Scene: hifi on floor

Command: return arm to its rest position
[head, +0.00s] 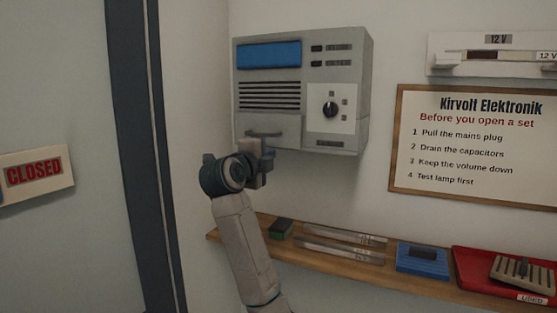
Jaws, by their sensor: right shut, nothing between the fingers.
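My right arm (243,245) rises from the bottom of the head view, bent at a dark wrist joint (222,174). My right gripper (264,160) is at its upper end, shut and empty. It is just below the lower left front of a grey wall box (270,62). A dark handle (264,133) on that box is just above the gripper; I cannot tell whether they touch. The gripper's fingertips are partly hidden by the wrist. My left gripper is not in view.
A wooden shelf (225,237) runs below the box, holding a green-and-black block (281,229), metal strips (340,248), a blue block (421,262) and a red tray (470,271). A framed sign (480,148) hangs at right. A CLOSED sign (35,175) is at left.

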